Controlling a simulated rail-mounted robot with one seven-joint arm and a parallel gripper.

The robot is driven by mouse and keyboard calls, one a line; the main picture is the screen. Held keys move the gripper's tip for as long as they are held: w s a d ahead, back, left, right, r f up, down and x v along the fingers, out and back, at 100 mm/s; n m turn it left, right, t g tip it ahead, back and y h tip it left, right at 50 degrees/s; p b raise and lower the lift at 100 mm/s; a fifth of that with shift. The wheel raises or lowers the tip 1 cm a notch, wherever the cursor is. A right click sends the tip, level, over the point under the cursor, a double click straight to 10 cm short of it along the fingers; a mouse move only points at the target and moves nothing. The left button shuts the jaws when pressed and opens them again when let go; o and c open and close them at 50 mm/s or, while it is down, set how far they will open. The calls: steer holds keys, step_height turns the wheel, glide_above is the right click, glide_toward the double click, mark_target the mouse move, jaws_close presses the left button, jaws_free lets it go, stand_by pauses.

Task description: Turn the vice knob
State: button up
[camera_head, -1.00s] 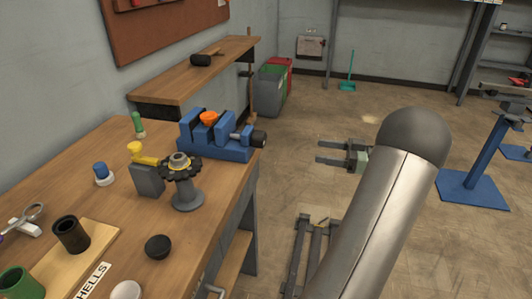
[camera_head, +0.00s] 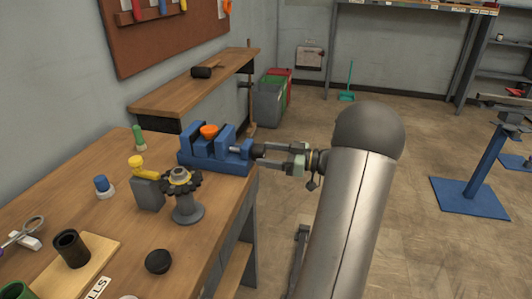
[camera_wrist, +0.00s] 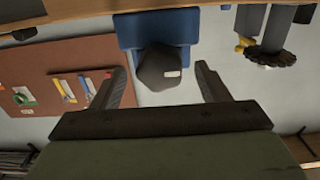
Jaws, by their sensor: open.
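The blue vice (camera_head: 215,155) sits on the workbench near its right edge, with an orange piece (camera_head: 209,131) in its jaws. Its dark knob (camera_head: 259,149) points right, towards my gripper (camera_head: 272,157). In the wrist view the dark, faceted knob (camera_wrist: 160,72) shows in front of the blue vice body (camera_wrist: 155,27). My gripper (camera_wrist: 159,82) is open there, with one finger on each side of the knob and a visible gap on both sides. In the head view the fingers partly overlap the knob. How deep it sits between them is hard to tell.
A higher shelf (camera_head: 200,84) is behind the vice.

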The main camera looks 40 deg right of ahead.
steer(key=shift+w+a, duration=0.35)
steer(key=shift+w, duration=0.2)
steer(key=c, duration=1)
steer(key=shift+f+m+b, duration=0.1)
steer(key=shift+m+b, duration=0.2)
